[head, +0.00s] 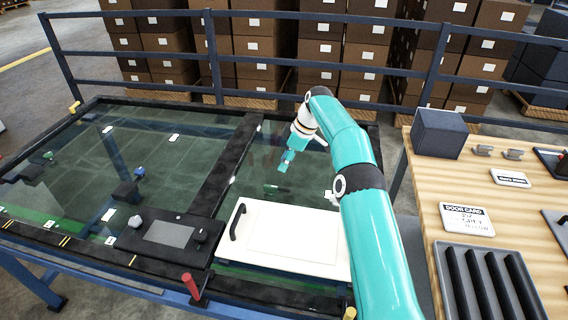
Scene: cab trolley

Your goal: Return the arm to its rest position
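My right arm comes in from the lower right, rises and bends over at the top. Its gripper (286,164) hangs down over the dark glass of the trolley (185,190), beyond the white panel (291,237). The fingers are too small to show whether they are open or shut. I see no object in them. My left gripper is not in view.
A wooden bench (422,200) at right holds a dark box (437,133), a door card sign (467,220) and a black slotted tray (485,283). A blue railing (213,60) and stacked cartons (262,45) stand behind. A red handle (191,286) sticks up at the trolley's front edge.

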